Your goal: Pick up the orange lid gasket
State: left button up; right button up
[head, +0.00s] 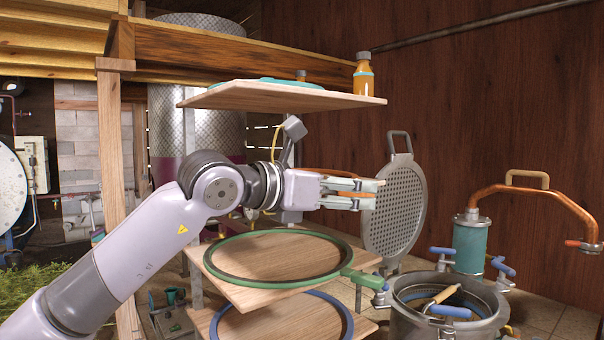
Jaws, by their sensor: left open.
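My left gripper (376,193) reaches in from the left and points right, level with the gap between the top board and the green ring. Its fingers are apart, one above the other. A thin orange curved strip (338,172) shows just above and behind the fingers; it may be part of the orange lid gasket. My gripper and wrist hide the rest, and I cannot tell whether it touches the fingers. A green ring gasket (283,236) with a tab lies on a board below my gripper. A blue ring gasket (237,315) lies on the lower board.
A top board (290,97) with a teal item and an orange bottle (363,75) hangs above my gripper. A perforated round lid (392,220) stands upright just right of the fingertips. An open metal pot (405,318) and a copper pipe (540,193) are at right.

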pick_arm(q)
jog(key=x, duration=0.3)
jog(key=shift+d+p, duration=0.1)
jog(key=shift+p, duration=0.3)
jog(key=shift+r, duration=0.1)
jog(key=shift+c, duration=0.3)
jog(key=shift+c, duration=0.6)
jog(key=c, duration=1.2)
